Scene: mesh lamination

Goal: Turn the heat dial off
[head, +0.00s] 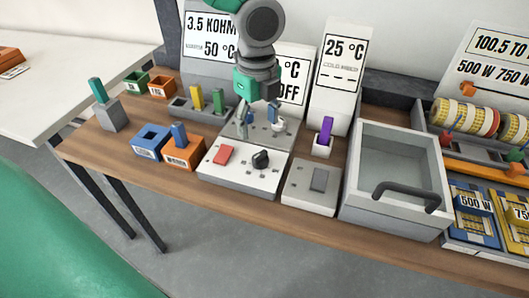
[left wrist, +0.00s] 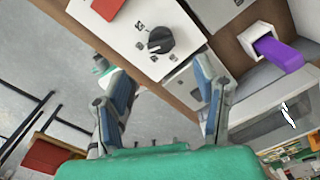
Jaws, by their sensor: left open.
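The heat dial is a black knob (head: 261,159) on the sloped white front panel (head: 240,179) of a heater unit, right of a red switch (head: 223,155). The dial also shows in the left wrist view (left wrist: 161,41), with a white pointer mark on its left side and small icons around it. My left gripper (head: 261,126) is open and empty, with its fingers pointing down above the unit, behind the dial in the head view. In the left wrist view the dial lies beyond the gap between the fingers (left wrist: 155,72), apart from them. My right gripper is not in view.
A display reading OFF (head: 293,75) stands behind the unit, partly hidden by my arm. Blue (head: 150,140) and orange (head: 184,152) holders stand to the left.

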